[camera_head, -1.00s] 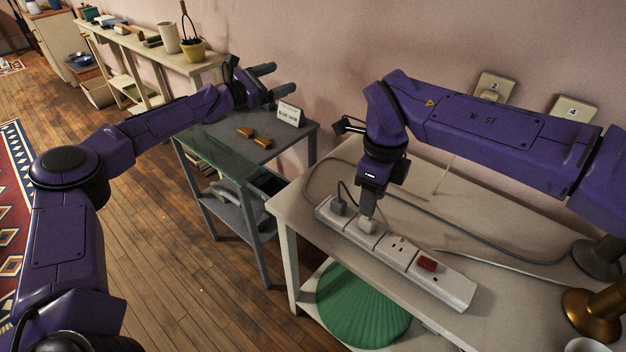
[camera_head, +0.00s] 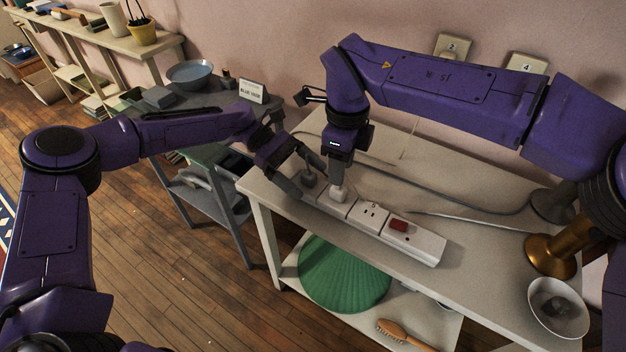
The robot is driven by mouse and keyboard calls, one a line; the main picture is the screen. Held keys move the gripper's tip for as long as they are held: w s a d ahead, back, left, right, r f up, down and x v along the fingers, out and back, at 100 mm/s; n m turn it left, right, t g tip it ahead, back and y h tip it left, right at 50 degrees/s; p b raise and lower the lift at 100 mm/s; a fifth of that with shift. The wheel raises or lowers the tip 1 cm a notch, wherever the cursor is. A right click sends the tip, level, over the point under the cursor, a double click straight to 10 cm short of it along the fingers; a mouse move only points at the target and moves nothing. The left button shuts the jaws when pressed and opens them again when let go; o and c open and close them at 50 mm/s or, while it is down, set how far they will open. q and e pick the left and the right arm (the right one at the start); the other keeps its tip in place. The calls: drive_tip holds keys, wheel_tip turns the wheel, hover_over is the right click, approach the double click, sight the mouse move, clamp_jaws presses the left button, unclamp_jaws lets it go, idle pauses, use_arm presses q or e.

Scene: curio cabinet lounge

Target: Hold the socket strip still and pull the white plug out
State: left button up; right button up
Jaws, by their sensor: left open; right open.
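The white socket strip (camera_head: 413,245) lies along the front of the cream table. The white plug (camera_head: 339,195) sits in the strip, directly below my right gripper (camera_head: 339,181), which points down. That gripper is open, and its fingertips are at the plug; whether they touch it is hard to tell. A darker grey plug (camera_head: 308,179) sits in the strip left of the white one. My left gripper (camera_head: 304,182) is open at the strip's left end, its fingers to either side of the grey plug. They partly hide that end.
A red switch (camera_head: 398,225) is on the strip. Grey cables (camera_head: 470,207) run behind it. A brass lamp base (camera_head: 551,255) and a white bowl (camera_head: 558,308) stand at the right. A grey side table (camera_head: 215,100) with a blue bowl (camera_head: 190,74) is at the left.

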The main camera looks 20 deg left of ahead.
sight(338, 195)
use_arm(q)
drive_tip(key=x, duration=0.4)
drive_tip(key=c, duration=1.5)
drive_tip(key=shift+c, duration=0.2)
use_arm(e)
drive_tip(key=shift+o, duration=0.4)
wheel_tip(338, 195, up, 3)
drive_tip(key=shift+w+f+m, duration=0.1)
drive_tip(key=shift+m, duration=0.6)
wheel_tip(338, 195, down, 10)
drive_tip(key=shift+r, duration=0.1)
